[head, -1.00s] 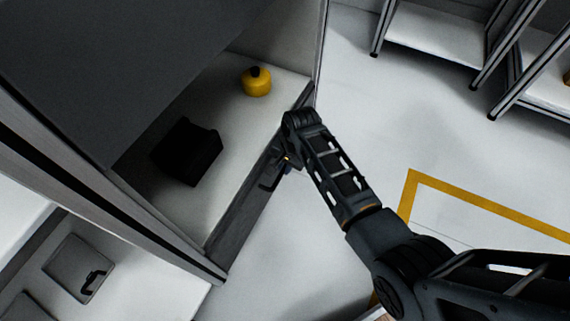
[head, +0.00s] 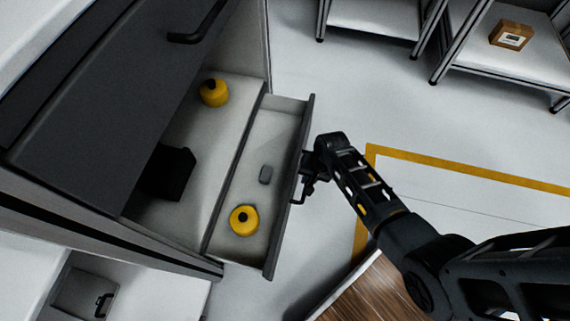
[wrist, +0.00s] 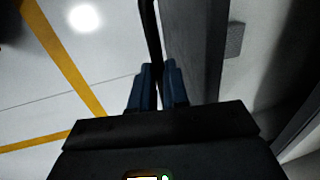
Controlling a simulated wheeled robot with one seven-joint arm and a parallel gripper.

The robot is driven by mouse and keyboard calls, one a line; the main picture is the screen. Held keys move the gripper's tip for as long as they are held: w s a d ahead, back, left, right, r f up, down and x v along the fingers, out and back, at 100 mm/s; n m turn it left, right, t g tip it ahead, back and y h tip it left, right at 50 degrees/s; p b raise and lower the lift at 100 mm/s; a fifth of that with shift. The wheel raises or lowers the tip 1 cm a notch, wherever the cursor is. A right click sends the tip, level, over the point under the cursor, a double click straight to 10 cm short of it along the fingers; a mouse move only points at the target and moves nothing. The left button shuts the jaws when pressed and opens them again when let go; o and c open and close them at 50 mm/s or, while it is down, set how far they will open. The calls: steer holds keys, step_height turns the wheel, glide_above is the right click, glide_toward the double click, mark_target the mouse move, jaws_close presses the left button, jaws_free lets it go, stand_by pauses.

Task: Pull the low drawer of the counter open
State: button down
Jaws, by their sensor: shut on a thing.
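The low drawer (head: 290,190) of the counter (head: 105,110) stands pulled out in the head view. The dark handle (head: 301,191) is on the drawer's front. My gripper (head: 308,172) is at that handle, and its fingers hide part of it. In the wrist view my gripper (wrist: 158,75) has its blue fingers shut on the dark handle bar (wrist: 151,35), beside the drawer front (wrist: 195,50).
Above the drawer, an open compartment holds another yellow round object (head: 214,92) and a black box (head: 170,172). Shelves with a cardboard box (head: 511,35) stand at the back right. The floor (head: 340,100) right of the drawer is clear, with yellow lines.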

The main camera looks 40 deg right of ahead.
steer(key=s+d+p, duration=0.2)
steer(key=s+d, duration=0.4)
steer(key=s, duration=0.3)
steer(key=shift+d+p, duration=0.3)
steer(key=shift+p, duration=0.05)
steer(key=c, duration=1.1)
jaws_free()
steer(key=shift+s+d+r+p, duration=0.2)
steer(key=shift+r+p, duration=0.35)
steer(key=shift+r, duration=0.7)
steer(key=shift+s+d+r+p, duration=0.1)
steer(key=shift+s+r+p, duration=0.3)
steer(key=shift+r, duration=0.9)
steer(key=shift+s+d+r+p, duration=0.15)
steer(key=shift+r+p, duration=0.55)
steer(key=shift+r, duration=0.55)
steer(key=shift+w, duration=0.15)
